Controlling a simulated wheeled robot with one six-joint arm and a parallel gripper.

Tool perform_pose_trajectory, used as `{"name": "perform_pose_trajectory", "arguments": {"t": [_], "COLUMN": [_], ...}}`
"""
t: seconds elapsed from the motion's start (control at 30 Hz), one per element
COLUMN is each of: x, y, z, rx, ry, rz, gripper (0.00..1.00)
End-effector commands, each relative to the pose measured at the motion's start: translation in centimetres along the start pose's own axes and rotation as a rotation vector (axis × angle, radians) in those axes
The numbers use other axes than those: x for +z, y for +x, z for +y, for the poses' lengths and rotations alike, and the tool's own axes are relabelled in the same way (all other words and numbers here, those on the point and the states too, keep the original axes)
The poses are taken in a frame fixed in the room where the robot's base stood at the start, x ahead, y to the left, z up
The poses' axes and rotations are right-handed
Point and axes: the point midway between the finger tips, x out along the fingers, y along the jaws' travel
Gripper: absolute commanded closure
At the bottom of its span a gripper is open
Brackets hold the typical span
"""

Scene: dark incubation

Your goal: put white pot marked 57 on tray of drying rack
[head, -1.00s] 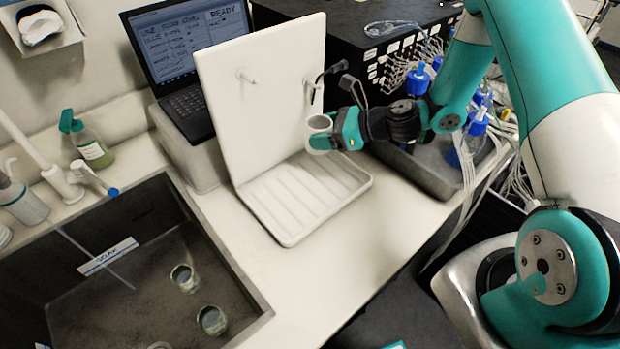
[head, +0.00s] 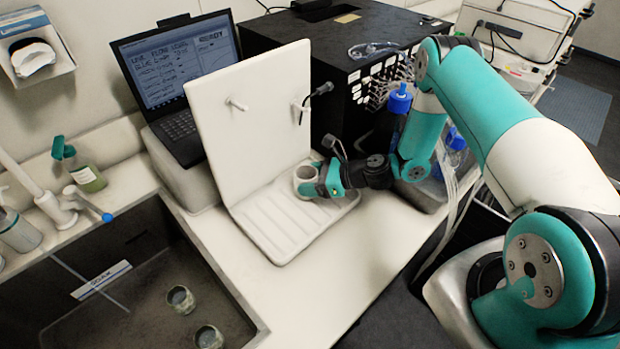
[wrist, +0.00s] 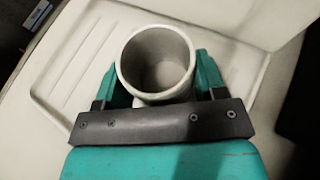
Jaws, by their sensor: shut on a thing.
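The white pot (head: 306,177) is held upright in my gripper (head: 312,188). The jaws are shut on its sides, and it shows open-mouthed and empty between the fingers in the wrist view (wrist: 157,62). No number can be read on it. The drying rack has a white upright board (head: 245,120) with pegs and a ribbed white tray (head: 275,245) at its foot. The pot is over the right, rear part of the tray, close to the board. I cannot tell whether its base touches the tray.
A dark sink (head: 140,270) with two small pots (head: 181,299) lies at the left. A laptop (head: 180,75) stands behind the board. A black box (head: 365,60) with tubes and blue-capped bottles (head: 400,100) is at the back right. The left part of the tray is clear.

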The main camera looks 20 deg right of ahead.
Motion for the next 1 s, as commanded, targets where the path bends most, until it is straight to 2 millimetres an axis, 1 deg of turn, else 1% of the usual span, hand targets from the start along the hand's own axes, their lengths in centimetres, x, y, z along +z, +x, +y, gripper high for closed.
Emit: {"name": "perform_pose_trajectory", "arguments": {"t": [0.1,0.13,0.17,0.2,0.23,0.53,0.57,0.63,0.77,1.0], "x": [-0.4,-0.3,-0.3,-0.2,-0.2,0.0,0.2,-0.1,-0.3,-0.2], "y": [0.2,0.1,0.1,0.1,0.1,0.0,-0.1,-0.6,-3.0,-8.4], "z": [0.0,0.0,0.0,0.0,0.0,0.0,0.0,-0.1,-0.1,-0.2], "rx": [0.0,0.0,0.0,0.0,0.0,0.0,0.0,-0.002,-0.005,-0.006], "ry": [0.0,0.0,0.0,0.0,0.0,0.0,0.0,0.001,0.004,0.002], "rz": [0.0,0.0,0.0,0.0,0.0,0.0,0.0,0.001,0.001,0.0], "gripper": [0.64,0.31,0.24,0.15,0.1,0.1,0.1,0.1,0.1,0.1]}}
